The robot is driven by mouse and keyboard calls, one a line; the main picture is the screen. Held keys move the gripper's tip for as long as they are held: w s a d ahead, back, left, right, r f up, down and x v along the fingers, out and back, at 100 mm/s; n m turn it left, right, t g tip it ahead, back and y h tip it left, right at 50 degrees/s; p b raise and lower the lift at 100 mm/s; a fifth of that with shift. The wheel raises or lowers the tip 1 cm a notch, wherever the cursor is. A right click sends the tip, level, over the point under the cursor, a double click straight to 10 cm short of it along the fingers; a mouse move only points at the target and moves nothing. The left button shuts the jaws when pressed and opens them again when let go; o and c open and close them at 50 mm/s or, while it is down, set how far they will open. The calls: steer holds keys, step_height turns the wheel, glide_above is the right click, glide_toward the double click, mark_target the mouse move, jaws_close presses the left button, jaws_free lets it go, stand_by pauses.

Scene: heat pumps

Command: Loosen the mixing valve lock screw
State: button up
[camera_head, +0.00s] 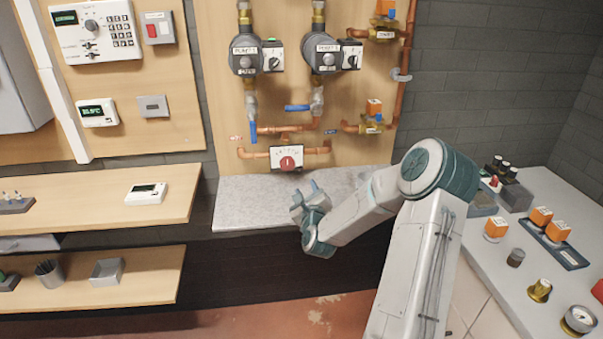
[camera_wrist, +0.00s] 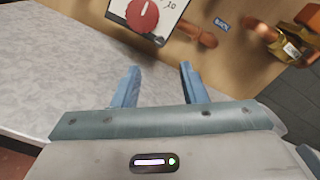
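The mixing valve (camera_head: 288,158) is a white scale plate with a red round knob, set in copper pipes low on the wooden wall panel. In the wrist view its red knob (camera_wrist: 142,15) shows at the top, with part of the white plate (camera_wrist: 168,22) beside it. My gripper (camera_head: 314,186) is just below and right of the valve, above the grey shelf. In the wrist view my gripper (camera_wrist: 158,82) has its two blue fingers apart with nothing between them. The fingers do not touch the knob.
The grey speckled shelf (camera_head: 250,208) lies under the valve, bare where it shows. Copper pipes (camera_head: 322,148), blue-handled valves (camera_head: 299,108) and two pumps (camera_head: 245,56) sit above on the panel. A white counter (camera_head: 500,258) with loose parts stands at the right. Wooden shelves (camera_head: 90,218) are at the left.

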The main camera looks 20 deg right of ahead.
mark_target(301, 170)
steer(key=p+x, duration=0.1)
steer(key=x, duration=0.9)
steer(key=shift+f, duration=0.1)
jaws_close()
